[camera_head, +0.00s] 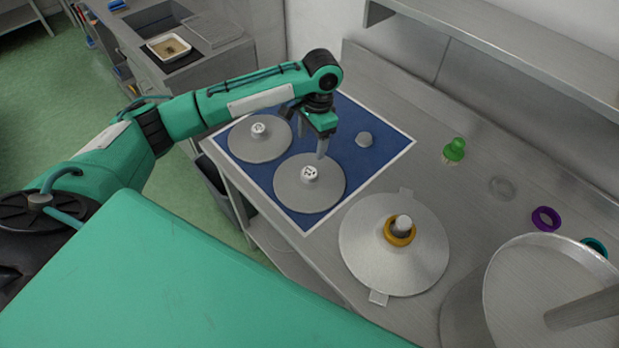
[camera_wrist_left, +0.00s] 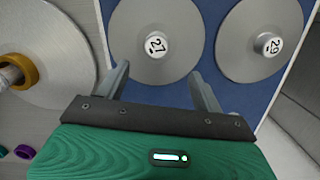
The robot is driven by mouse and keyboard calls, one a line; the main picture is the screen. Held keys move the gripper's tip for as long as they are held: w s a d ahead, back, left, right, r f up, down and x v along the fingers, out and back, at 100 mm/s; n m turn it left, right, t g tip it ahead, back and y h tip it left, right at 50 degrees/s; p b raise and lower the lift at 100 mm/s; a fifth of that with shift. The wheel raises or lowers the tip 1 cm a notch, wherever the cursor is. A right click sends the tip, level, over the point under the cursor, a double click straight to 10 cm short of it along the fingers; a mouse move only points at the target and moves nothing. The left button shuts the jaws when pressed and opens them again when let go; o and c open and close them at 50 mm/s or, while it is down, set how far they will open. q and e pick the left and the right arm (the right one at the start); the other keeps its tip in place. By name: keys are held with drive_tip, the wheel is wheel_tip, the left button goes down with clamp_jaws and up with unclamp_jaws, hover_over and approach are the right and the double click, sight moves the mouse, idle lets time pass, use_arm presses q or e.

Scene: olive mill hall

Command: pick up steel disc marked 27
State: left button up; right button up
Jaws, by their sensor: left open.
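The steel disc marked 27 (camera_head: 290,190) lies flat on a blue mat with a white border (camera_head: 378,140). Its short knob has a white top with the number, which reads clearly in the left wrist view (camera_wrist_left: 153,70). A similar disc marked 29 (camera_head: 258,145) lies beside it, also visible in the left wrist view (camera_wrist_left: 238,62). My left gripper (camera_head: 322,150) is open and empty above the mat, near disc 27's far edge. In the left wrist view its fingers (camera_wrist_left: 157,80) are spread, with disc 27's knob ahead, between their lines. My right gripper is not seen.
A larger steel disc (camera_head: 375,265) with a yellow ring (camera_head: 399,232) lies right of the mat. A shelf (camera_head: 520,50) overhangs the bench's back.

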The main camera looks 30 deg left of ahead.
use_arm(q)
drive_tip(key=p, duration=0.1)
hover_over(310, 172)
drive_tip(key=f, duration=0.6)
drive_tip(key=shift+w+a+f, duration=0.1)
drive_tip(key=shift+w+a, duration=0.1)
drive_tip(key=shift+a, duration=0.05)
drive_tip(key=f, duration=0.1)
drive_tip(key=f+p, duration=0.2)
drive_tip(key=f, duration=0.1)
drive_tip(key=shift+s+d, duration=0.1)
drive_tip(key=shift+d, duration=0.15)
drive_tip(key=shift+f+p, duration=0.3)
drive_tip(key=shift+f, duration=0.35)
drive_tip(key=c, duration=1.3)
drive_tip(key=shift+c, duration=0.3)
drive_tip(key=shift+r, duration=0.15)
